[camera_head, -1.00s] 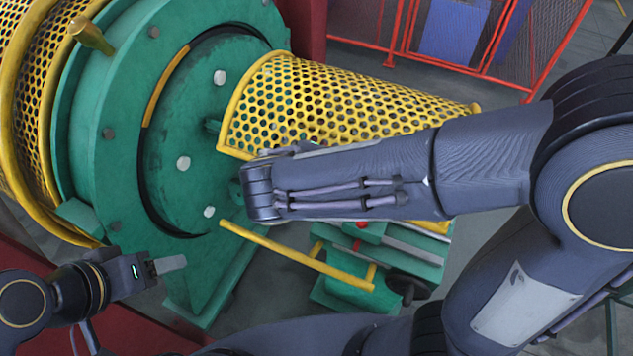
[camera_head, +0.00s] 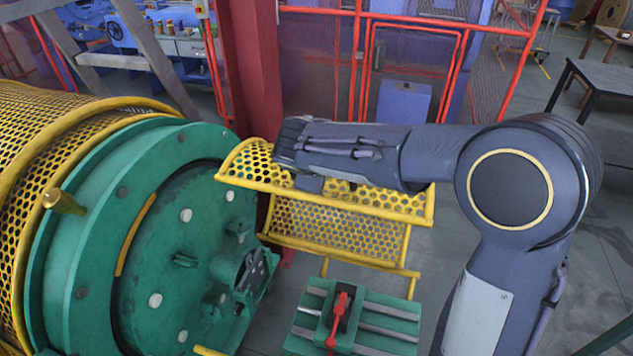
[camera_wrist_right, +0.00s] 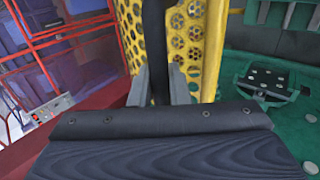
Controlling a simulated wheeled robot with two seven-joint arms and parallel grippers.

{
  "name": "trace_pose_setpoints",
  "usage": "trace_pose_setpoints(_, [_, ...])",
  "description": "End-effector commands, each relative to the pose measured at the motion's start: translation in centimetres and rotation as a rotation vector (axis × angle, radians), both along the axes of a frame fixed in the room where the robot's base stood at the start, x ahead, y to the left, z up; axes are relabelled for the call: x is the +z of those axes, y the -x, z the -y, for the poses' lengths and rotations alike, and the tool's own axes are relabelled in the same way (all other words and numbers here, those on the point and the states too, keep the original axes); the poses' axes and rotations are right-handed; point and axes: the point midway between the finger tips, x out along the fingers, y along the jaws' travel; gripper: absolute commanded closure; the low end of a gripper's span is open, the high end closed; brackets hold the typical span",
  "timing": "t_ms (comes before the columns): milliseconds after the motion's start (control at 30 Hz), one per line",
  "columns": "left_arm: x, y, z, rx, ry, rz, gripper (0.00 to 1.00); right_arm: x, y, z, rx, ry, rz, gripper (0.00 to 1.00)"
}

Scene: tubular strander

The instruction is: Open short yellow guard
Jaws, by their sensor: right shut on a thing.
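The short yellow guard (camera_head: 345,222) is a curved perforated cover to the right of the green disc. It stands swung up, with its inner side showing and the space below it uncovered. My right gripper is at the guard's upper part, its fingers hidden behind my wrist in the head view. In the right wrist view my right gripper (camera_wrist_right: 158,84) is shut on a dark upright bar (camera_wrist_right: 155,45), which stands in front of the perforated guard (camera_wrist_right: 193,45) like its handle. My left gripper is not in view.
The green disc (camera_head: 175,240) and the long yellow guard (camera_head: 50,140) are at left. A green bed with a red lever (camera_head: 340,318) lies below the short guard. A dark red post (camera_head: 248,70) and red mesh fence (camera_head: 450,30) stand behind.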

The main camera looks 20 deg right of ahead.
Motion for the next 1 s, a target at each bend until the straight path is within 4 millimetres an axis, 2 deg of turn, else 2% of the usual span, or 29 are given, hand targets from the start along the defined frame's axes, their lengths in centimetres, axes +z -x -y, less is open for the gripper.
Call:
trace_pose_setpoints(467, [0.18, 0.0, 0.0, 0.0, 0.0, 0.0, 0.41, 0.02, -0.37, 0.29, 0.0, 0.001, -0.004, 1.0])
trace_pose_setpoints(500, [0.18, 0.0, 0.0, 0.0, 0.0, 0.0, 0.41, 0.01, -0.37, 0.28, 0.0, 0.001, -0.004, 0.83])
trace_pose_setpoints(633, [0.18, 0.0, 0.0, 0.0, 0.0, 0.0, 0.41, 0.01, -0.37, 0.26, 0.0, 0.001, -0.004, 0.66])
trace_pose_setpoints(1000, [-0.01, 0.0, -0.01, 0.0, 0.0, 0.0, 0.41, 0.46, -0.01, -0.07, 0.002, -0.001, -0.003, 0.64])
